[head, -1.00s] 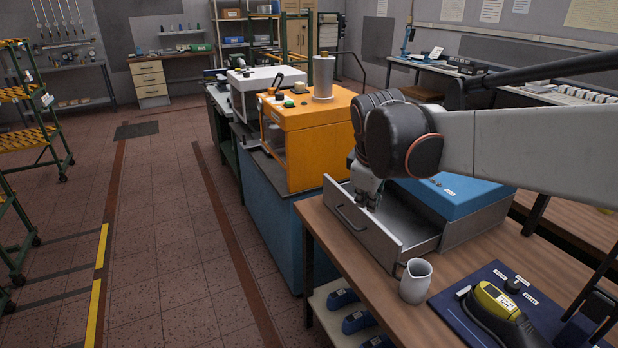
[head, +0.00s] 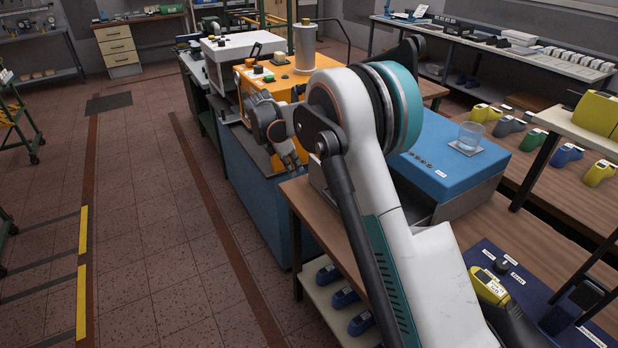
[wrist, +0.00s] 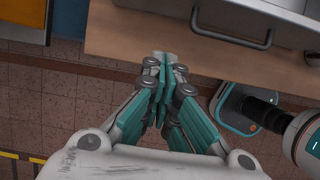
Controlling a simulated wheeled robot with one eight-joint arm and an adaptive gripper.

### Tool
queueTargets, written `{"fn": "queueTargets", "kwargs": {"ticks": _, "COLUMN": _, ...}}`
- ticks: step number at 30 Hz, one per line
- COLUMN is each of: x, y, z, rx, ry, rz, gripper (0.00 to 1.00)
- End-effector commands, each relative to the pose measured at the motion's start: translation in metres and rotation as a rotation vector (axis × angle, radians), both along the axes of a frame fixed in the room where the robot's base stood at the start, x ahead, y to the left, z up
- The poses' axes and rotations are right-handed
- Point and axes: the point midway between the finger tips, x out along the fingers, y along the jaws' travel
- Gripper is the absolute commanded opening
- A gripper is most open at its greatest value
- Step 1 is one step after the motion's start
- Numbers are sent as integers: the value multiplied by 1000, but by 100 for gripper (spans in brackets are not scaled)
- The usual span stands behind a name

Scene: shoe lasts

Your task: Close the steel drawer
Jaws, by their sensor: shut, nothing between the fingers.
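The steel drawer belongs to the blue-topped steel cabinet (head: 440,165) on the wooden bench. In the head view my arm hides most of the drawer; a grey sliver of its front (head: 318,182) shows left of the arm, out from the cabinet. In the wrist view the drawer front (wrist: 190,12) and its bar handle (wrist: 225,36) are at the top, above a strip of bench. My gripper (head: 294,165) is left of the drawer, near the bench edge. In the wrist view my gripper (wrist: 164,58) is shut and empty, its tips over the bench edge, apart from the handle.
A glass (head: 470,136) stands on the cabinet top. The orange machine (head: 285,85) on a blue base is close behind my gripper. A blue mat (head: 490,255) with a yellow-and-black shoe last lies at the right. Open floor (head: 150,220) is to the left.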

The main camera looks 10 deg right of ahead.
Motion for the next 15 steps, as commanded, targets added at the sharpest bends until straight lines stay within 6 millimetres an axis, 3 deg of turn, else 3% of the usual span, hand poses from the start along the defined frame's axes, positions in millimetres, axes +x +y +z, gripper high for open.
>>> {"fn": "queueTargets", "kwargs": {"ticks": 8, "x": 6, "y": -3, "z": -22, "rx": -12, "ry": 18, "rz": 27, "gripper": 0}}
{"fn": "queueTargets", "kwargs": {"ticks": 15, "x": 11, "y": -19, "z": -63, "rx": -11, "ry": 18, "rz": 23, "gripper": 0}}
